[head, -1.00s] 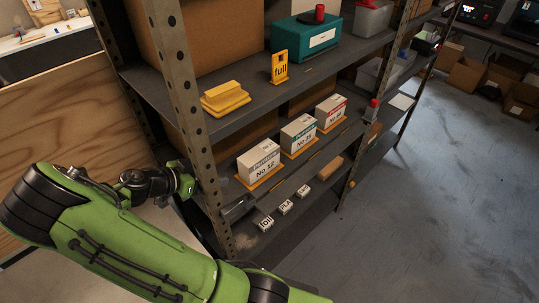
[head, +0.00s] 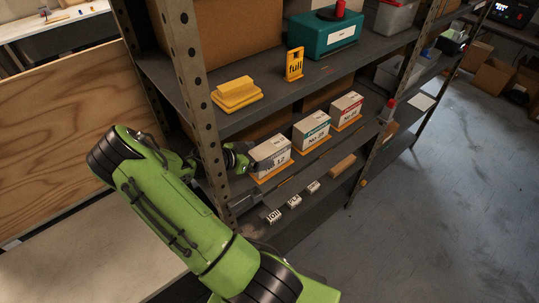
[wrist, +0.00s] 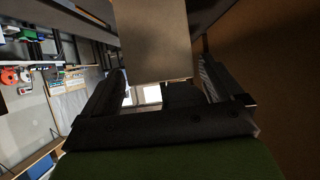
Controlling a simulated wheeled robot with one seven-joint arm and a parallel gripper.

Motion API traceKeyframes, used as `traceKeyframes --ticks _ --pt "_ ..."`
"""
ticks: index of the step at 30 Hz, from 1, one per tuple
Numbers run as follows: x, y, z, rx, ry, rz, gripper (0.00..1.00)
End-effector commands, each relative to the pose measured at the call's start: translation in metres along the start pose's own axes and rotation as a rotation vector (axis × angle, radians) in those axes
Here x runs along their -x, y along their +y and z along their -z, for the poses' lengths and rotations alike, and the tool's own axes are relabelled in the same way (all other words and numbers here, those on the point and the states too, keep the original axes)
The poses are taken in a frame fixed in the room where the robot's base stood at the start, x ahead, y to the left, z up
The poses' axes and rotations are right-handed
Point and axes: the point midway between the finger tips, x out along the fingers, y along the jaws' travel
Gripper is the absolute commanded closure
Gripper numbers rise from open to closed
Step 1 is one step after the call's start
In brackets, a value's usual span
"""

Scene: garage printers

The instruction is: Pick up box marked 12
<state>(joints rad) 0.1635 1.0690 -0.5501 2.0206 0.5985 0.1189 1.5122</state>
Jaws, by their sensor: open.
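The box marked No 12 (head: 273,153) is a small pale grey-white carton with dark lettering. It stands upright on an orange base on the middle shelf, leftmost of three similar boxes. My gripper (head: 252,162) is at the box's left side, reaching in past the shelf post, and covers part of the box. In the wrist view, my gripper (wrist: 160,72) has its two dark fingers spread apart. A plain box face (wrist: 153,38) stands between or just beyond their tips; I cannot tell whether they touch it.
Boxes marked No 15 (head: 312,131) and a red-labelled one (head: 346,109) stand to the right. The perforated shelf post (head: 196,90) is close to my arm. The upper shelf holds a yellow block (head: 236,94) and a "full" sign (head: 295,64). Small number tags (head: 294,201) sit lower.

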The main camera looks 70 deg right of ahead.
Motion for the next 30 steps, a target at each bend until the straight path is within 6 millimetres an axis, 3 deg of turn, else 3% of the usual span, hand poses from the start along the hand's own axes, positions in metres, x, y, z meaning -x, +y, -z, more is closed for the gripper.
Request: traceKeyframes --ticks 6,13,26,30 --pt "-0.034 -0.002 0.005 0.0 0.001 -0.002 0.06" --pt "-0.036 -0.002 0.003 0.0 0.001 0.0 0.08" --pt "-0.036 -0.002 0.003 0.0 0.001 -0.001 0.74" --pt "-0.036 -0.002 0.004 -0.001 0.002 -0.001 0.74"
